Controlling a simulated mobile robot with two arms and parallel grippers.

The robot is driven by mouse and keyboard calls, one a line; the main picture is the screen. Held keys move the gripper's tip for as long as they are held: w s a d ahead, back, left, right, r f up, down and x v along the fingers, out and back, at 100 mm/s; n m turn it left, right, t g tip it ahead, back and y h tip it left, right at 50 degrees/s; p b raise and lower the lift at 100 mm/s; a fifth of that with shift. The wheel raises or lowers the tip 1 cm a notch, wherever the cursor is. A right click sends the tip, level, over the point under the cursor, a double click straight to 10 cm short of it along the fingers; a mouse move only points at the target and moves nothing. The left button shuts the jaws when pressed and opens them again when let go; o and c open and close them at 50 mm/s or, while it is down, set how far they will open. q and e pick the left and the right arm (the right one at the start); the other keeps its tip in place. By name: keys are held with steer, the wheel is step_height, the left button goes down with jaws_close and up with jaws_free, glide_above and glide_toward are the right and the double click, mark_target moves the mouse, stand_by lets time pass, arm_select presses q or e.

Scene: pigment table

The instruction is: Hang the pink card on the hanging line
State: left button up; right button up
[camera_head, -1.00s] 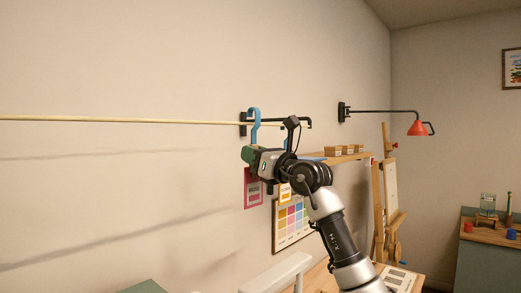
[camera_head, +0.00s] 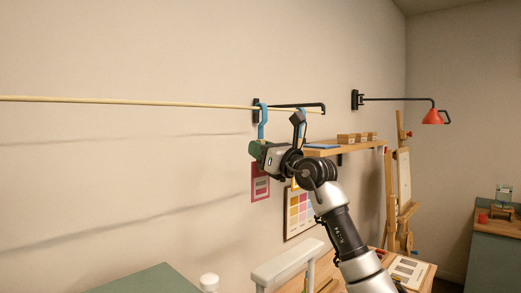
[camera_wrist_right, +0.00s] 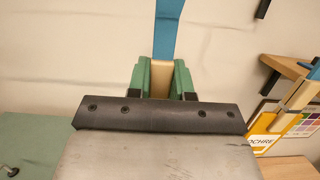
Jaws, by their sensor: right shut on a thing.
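The pink card (camera_head: 260,194) hangs upright below my right gripper (camera_head: 257,150) in the head view. A blue hook (camera_head: 263,122) rises above the gripper. The hook's top is at the hanging line (camera_head: 130,101), a pale rod along the wall; I cannot tell whether it rests on the rod. My right gripper is shut on the card's hanger. In the right wrist view the green fingers (camera_wrist_right: 161,78) close on a pale block (camera_wrist_right: 160,80) with the blue strip (camera_wrist_right: 168,30) rising from it. The card is hidden there. My left gripper is not in view.
A black bracket (camera_head: 300,105) holds the rod's right end, with a second blue hook (camera_head: 302,112) near it. An ochre card (camera_wrist_right: 262,125) is at right in the wrist view. The rod's left stretch is clear.

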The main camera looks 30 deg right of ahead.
steer(key=o, duration=0.9)
steer(key=shift+s+d+f, duration=0.1)
steer(key=shift+s+f+b, duration=0.15)
steer(key=shift+s+b, duration=0.1)
steer(key=shift+b, duration=0.2)
steer(key=b+v, duration=0.5)
steer(key=v, duration=0.5)
steer(key=shift+b, duration=0.4)
steer(key=shift+d, duration=0.1)
